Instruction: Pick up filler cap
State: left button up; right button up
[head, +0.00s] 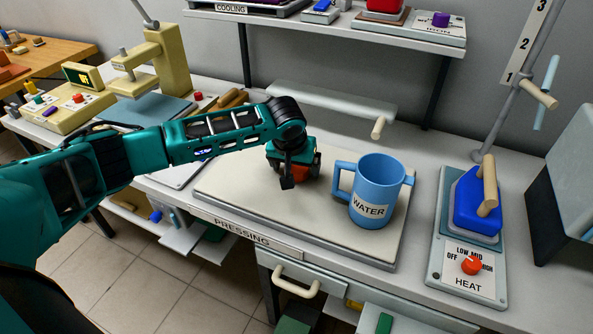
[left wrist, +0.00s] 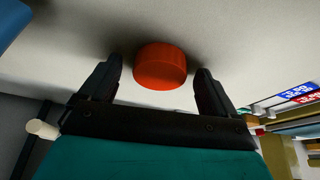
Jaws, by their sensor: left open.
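The filler cap, a short orange-red cylinder (left wrist: 160,66), sits on the pale pressing board (head: 230,182). In the head view it shows only partly, as a red patch (head: 301,173) behind my gripper. My left gripper (head: 292,180) points down over the cap. In the left wrist view its two dark fingers (left wrist: 159,69) are open, one on each side of the cap, with a gap on both sides. My right gripper is not in view.
A blue WATER mug (head: 379,180) stands on the board just right of the gripper. A blue iron (head: 475,202) rests on the HEAT unit (head: 453,278) further right. A shelf (head: 330,27) hangs above.

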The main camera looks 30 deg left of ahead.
aim_at(296, 168)
pick_arm(q)
jog(key=c, duration=1.1)
jog(key=shift+c, duration=0.2)
notch_tip(296, 168, up, 20)
jog(key=p, duration=0.2)
